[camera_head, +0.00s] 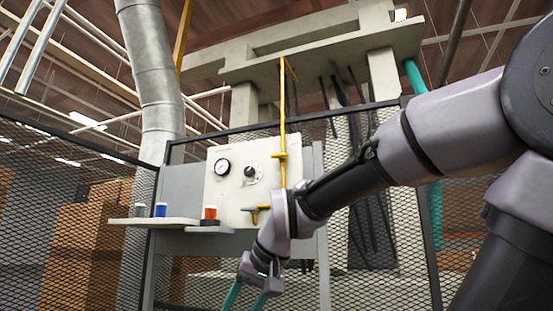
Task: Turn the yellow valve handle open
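A yellow pipe (283,110) runs down in front of a white panel (226,182). A yellow crosspiece (279,155) sits on the pipe. A second yellow piece (256,208), like a lever, sticks out to the left at the panel's lower right, beside my wrist. I cannot tell for sure which of the two is the valve handle. My wrist hides part of the lower pipe. My gripper (247,297) points down below the panel, apart from both yellow pieces. Its two teal fingers are spread with nothing seen between them; their tips are cut off by the bottom edge.
The panel carries a gauge (222,167) and a black knob (250,171). A shelf (153,221) at left holds blue cups (160,210); a red-orange cup (210,213) stands on a ledge. Mesh fencing (75,215) flanks the panel. A grey duct (160,90) rises behind.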

